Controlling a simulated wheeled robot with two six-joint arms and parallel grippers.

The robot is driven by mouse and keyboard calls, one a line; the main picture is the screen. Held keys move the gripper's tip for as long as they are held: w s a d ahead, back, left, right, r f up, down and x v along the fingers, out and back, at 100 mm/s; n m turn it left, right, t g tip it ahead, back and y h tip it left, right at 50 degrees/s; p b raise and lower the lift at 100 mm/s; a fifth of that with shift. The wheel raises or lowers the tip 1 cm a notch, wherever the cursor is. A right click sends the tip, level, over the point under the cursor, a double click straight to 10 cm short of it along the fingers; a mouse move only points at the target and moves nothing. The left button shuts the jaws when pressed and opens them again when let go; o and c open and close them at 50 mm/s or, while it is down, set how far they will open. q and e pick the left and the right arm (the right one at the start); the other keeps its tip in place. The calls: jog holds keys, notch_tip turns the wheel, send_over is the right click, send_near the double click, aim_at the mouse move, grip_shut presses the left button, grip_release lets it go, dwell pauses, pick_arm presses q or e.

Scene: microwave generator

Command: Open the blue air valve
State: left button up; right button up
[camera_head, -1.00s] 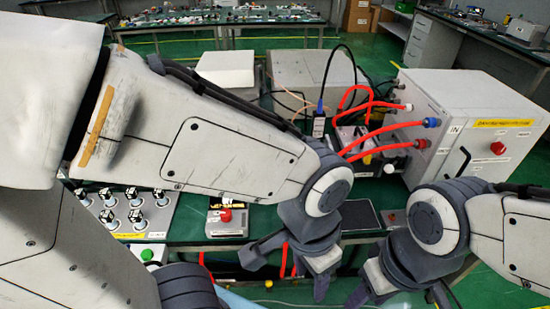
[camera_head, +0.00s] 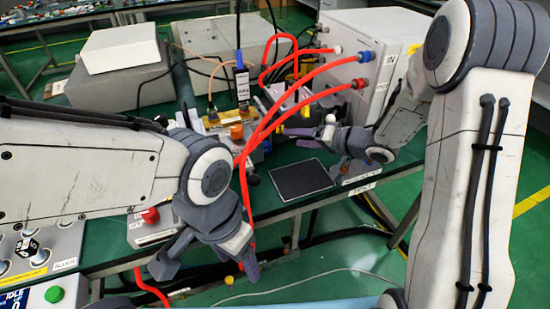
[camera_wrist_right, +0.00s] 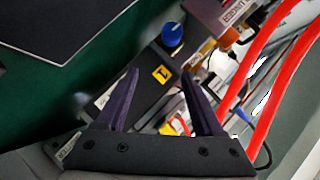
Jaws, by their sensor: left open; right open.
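A round blue knob (camera_wrist_right: 172,34), the likely blue air valve, shows in the right wrist view on a dark block with a yellow "1" label. It is beyond my right gripper's fingertips (camera_wrist_right: 160,74), slightly right of the gap between them. The right gripper is open and empty. In the head view the right gripper (camera_head: 303,132) reaches left among the red hoses, and I cannot make out the knob there. My left gripper (camera_head: 205,267) is open and empty near the table's front edge, pointing down.
Red hoses (camera_head: 268,122) run from the white cabinet (camera_head: 350,42), close to my right gripper. A black flat pad (camera_head: 300,180) lies on the green table in front. A red button box (camera_head: 150,218) stands beside my left wrist. Grey boxes (camera_head: 125,80) stand at the back left.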

aim_at(271, 148)
jog(key=s+f+y, duration=0.1)
jog(key=s+d+m+y+b, duration=0.1)
jog(key=s+d+f+g+y, duration=0.1)
jog(key=shift+s+d+f+m+y, duration=0.2)
jog(key=shift+f+m+y, duration=0.1)
jog(key=shift+m+y, duration=0.1)
jog(key=shift+s, duration=0.1)
jog(key=b+x, duration=0.1)
jog(key=x, duration=0.9)
jog(key=shift+s+a+r+b, duration=0.15)
jog(key=shift+a+b, duration=0.1)
jog(key=shift+b, duration=0.05)
pick_arm(q)
notch_tip(271, 148, down, 4)
jog(key=shift+r, duration=0.2)
